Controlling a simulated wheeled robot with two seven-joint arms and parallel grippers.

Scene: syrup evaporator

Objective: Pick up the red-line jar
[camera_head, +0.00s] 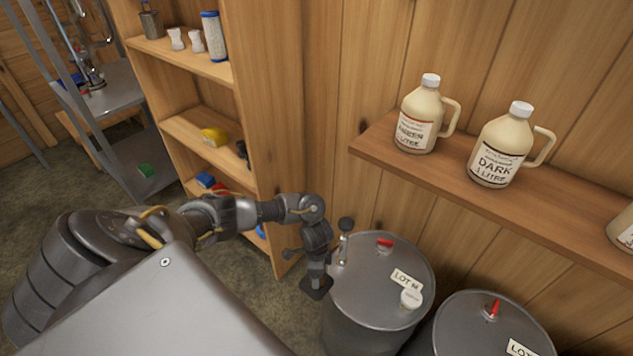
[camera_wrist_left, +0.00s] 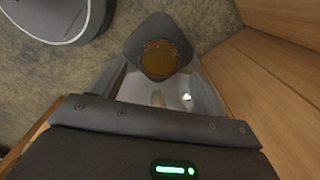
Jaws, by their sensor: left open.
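My left gripper (camera_head: 318,265) points down beside the front grey drum, and its jaws are open. In the left wrist view, its two pale fingers (camera_wrist_left: 160,92) are spread. Just beyond them is a dark rounded-square base with an amber round centre (camera_wrist_left: 160,57). The dark base (camera_head: 315,289) also shows below the gripper in the head view. I cannot tell whether this is the red-line jar, as no red line shows on it. A small white-lidded jar (camera_head: 411,298) is on the drum top. My right gripper is not in view.
Grey drums (camera_head: 372,305) with red-marked tops stand at the lower right. A wall shelf (camera_head: 446,184) holds an amber jug (camera_head: 419,118) and a dark jug (camera_head: 499,150). A wooden rack (camera_head: 207,68) stands behind my arm. A wooden panel (camera_wrist_left: 265,80) is close at right in the wrist view.

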